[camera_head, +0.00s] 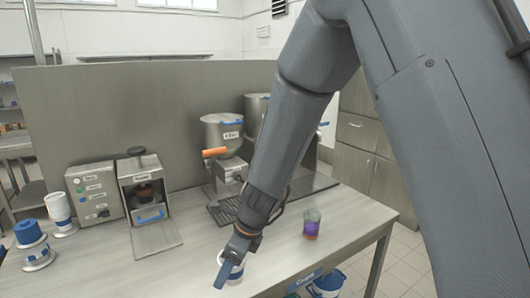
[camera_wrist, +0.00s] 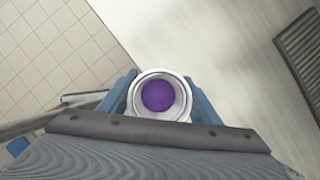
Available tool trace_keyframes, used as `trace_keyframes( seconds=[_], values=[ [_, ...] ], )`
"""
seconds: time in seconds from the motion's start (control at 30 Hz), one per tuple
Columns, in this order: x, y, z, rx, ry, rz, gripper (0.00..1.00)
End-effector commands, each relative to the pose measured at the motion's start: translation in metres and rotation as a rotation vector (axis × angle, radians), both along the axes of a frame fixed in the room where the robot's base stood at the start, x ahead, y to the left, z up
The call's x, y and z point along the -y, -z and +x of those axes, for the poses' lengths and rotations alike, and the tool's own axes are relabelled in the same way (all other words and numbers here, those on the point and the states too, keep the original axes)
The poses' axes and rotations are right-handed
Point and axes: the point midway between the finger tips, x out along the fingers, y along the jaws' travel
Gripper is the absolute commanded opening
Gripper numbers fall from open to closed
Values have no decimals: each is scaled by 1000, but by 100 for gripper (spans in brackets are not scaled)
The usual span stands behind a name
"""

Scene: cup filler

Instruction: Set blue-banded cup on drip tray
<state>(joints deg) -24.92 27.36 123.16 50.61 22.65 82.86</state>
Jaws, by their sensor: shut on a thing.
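My gripper (camera_head: 229,268) is shut on the white blue-banded cup (camera_head: 237,273) near the table's front edge. In the wrist view the cup (camera_wrist: 159,78) sits between the two blue fingers, seen from above, with purple contents inside. Its lower part is hidden, and I cannot tell whether it touches the table. The dark slotted drip tray (camera_head: 224,211) lies in front of the dispensers, behind my gripper and partly hidden by my arm. Its grille also shows at the right edge of the wrist view (camera_wrist: 301,48).
A clear cup with red and purple contents (camera_head: 312,225) stands right of my gripper. Hopper dispensers (camera_head: 222,133) rise behind the tray. A control box (camera_head: 95,191), a small machine (camera_head: 143,190) and blue and white cups (camera_head: 28,233) stand left. The table between is clear.

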Motion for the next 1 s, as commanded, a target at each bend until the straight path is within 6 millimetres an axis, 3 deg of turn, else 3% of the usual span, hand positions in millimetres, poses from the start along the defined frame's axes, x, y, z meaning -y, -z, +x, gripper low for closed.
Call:
trace_keyframes(
  seconds=[0.23,0.53,0.67,1.0],
  values=[
    [4,9,1,-2,-109,-1,34],
    [40,31,16,-3,-394,-1,34],
    [75,50,25,-5,-629,-1,34],
    [199,103,34,-6,-1362,-1,34]
  ],
)
